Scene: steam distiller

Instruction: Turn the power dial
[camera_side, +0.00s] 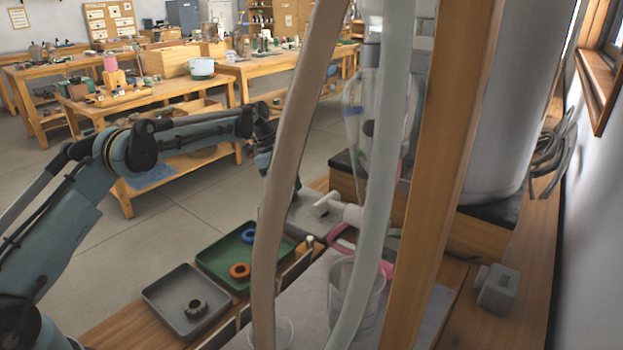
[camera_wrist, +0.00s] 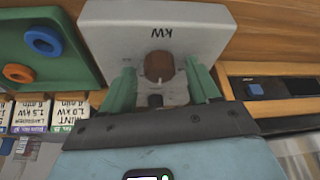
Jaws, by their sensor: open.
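A light grey box (camera_wrist: 110,28) marked "kW" fills the top middle of the wrist view, its lettering upside down. A round brown power dial (camera_wrist: 152,68) sits on its face. My gripper (camera_wrist: 158,69) is open, with one green finger on each side of the dial. I cannot tell whether either finger touches it. In the side view the grey box (camera_side: 309,222) shows behind the hoses, and the dial cannot be made out. My wrist comes down behind the brown hose, which hides my fingertips there.
A green tray (camera_side: 212,262) with blue and orange rings lies beside the box. A grey tray (camera_side: 165,292) holds a dark ring. A brown hose (camera_side: 285,150), a pale hose (camera_side: 388,130) and a wooden post (camera_side: 440,170) cross the side view. Labelled cards (camera_wrist: 70,108) stand left of my gripper.

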